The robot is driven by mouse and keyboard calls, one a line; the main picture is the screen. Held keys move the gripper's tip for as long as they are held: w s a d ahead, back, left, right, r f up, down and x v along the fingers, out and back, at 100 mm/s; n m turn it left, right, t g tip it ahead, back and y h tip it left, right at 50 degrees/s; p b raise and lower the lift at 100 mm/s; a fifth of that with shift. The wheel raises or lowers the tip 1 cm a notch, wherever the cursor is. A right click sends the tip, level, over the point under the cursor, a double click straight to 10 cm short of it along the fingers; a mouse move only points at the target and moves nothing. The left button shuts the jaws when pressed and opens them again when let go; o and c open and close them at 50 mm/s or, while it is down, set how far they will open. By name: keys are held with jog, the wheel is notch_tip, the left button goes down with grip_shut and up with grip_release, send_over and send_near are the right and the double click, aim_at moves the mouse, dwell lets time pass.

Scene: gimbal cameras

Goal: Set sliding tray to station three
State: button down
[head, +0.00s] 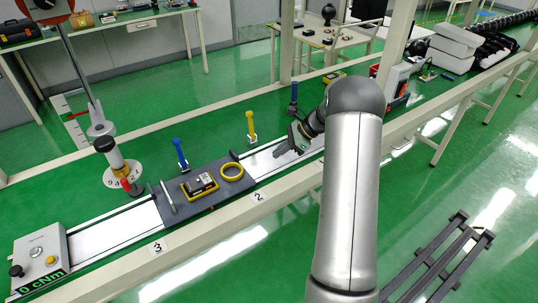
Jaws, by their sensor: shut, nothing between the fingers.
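The sliding tray (217,198) is a dark grey plate on a pale rail (118,233). Its small red mark (212,208) on the front edge lies between the label 3 (158,246) and the label 2 (258,197). A grey bar handle (168,197) stands at its left end and a black knob (234,155) at its right end. On it are a yellow-framed black device (199,185) and a yellow ring (232,171). My gripper (283,151) is shut and empty over the rail, right of the tray and apart from it. My arm hides the rail further right.
A column tool (113,155) stands over a white dial (122,175) at left. A box reading 0 cNm (40,258) ends the rail at front left. A beige beam (200,228) runs in front.

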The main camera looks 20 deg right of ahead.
aim_at(242, 172)
jog(key=p+x, duration=0.1)
jog(key=x, duration=0.8)
jog(key=shift+s, duration=0.1)
jog(key=shift+w+a+r+p, duration=0.1)
jog(key=shift+w+a+p, duration=0.15)
jog(key=shift+a, duration=0.35)
jog(key=shift+w+a+r+p, duration=0.15)
jog(key=shift+a+p, duration=0.2)
jog(key=shift+a, duration=0.25)
jog(key=shift+w+a+f, duration=0.15)
jog(key=shift+w+a, duration=0.1)
jog(key=shift+a, duration=0.3)
jog(key=shift+a, duration=0.1)
